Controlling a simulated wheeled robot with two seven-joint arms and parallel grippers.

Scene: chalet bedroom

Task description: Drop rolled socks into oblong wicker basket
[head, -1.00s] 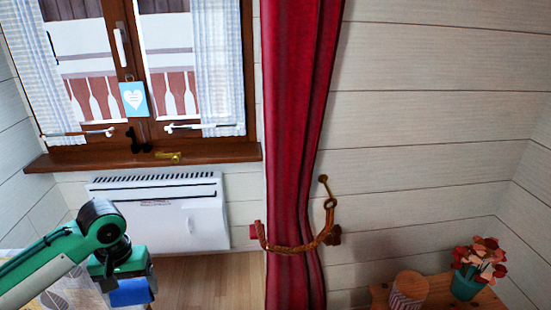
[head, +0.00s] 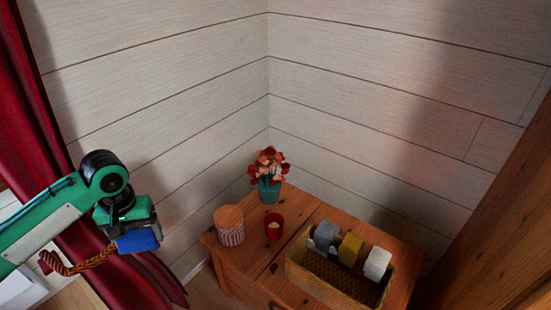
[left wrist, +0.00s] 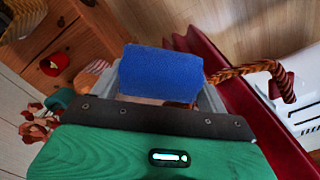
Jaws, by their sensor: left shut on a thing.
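My left gripper (head: 130,236) is shut on a blue rolled sock (head: 139,241), held in the air left of the wooden dresser. In the left wrist view the blue roll (left wrist: 160,76) sits between the grey fingers. The oblong wicker basket (head: 327,291) stands on the dresser top at the lower right, well apart from the gripper. It holds a grey roll (head: 325,234), a yellow roll (head: 349,249) and a white roll (head: 377,263), side by side. My right gripper is out of view.
On the wooden dresser (head: 300,213) stand a striped jar with a wooden lid (head: 230,227), a red candle cup (head: 274,227) and a teal flower pot (head: 269,191). A red curtain (head: 45,90) with a rope tieback (head: 75,265) is behind my left arm. A wooden panel (head: 500,240) rises at right.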

